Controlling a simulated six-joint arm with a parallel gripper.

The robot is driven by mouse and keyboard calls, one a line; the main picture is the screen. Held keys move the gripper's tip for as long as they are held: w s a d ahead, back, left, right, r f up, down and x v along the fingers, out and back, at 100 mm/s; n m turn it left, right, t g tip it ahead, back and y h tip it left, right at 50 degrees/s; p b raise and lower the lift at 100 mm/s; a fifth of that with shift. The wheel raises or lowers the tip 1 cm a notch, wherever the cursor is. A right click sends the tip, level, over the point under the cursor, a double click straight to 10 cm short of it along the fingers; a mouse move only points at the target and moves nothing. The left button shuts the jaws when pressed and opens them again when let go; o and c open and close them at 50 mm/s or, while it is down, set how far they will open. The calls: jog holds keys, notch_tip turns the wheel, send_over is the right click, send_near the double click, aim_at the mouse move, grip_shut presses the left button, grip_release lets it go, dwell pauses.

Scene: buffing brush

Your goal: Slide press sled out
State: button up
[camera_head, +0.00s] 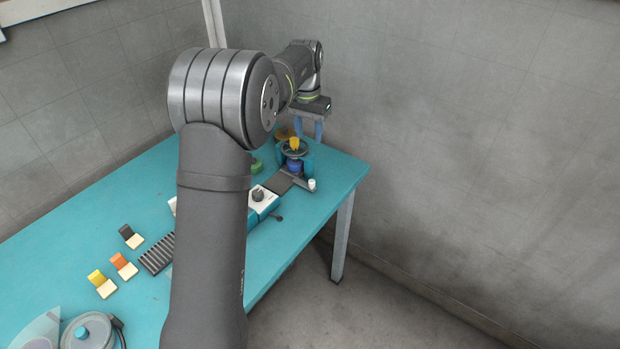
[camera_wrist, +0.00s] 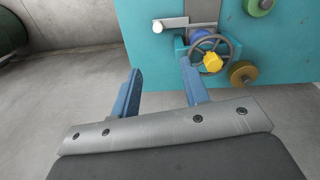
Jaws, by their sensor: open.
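The press (camera_head: 306,158) stands near the far right end of the teal table, with a dark handwheel, a yellow knob (camera_head: 294,143) and a blue part under the wheel. A dark flat strip (camera_head: 277,184), which looks like the sled track, runs from its foot. A grey bar with a white knob (camera_head: 311,184) crosses beside the press; the knob also shows in the wrist view (camera_wrist: 156,26). In the head view my gripper (camera_head: 312,129) is behind and above the press.
Green (camera_wrist: 259,5) and tan (camera_wrist: 243,74) round pieces lie near the press. A white and teal box with a dark dial (camera_head: 258,196), a black ribbed rack (camera_head: 156,254) and several small brushes stand on the table (camera_head: 310,225). Grey walls surround it; floor is clear at right.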

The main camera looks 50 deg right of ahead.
aim_at(312, 181)
jog(key=f, duration=1.1)
jog(key=s+f, duration=0.1)
jog(key=f, duration=0.5)
jog(key=shift+f, duration=0.25)
jog(key=shift+c, duration=0.3)
grip_shut()
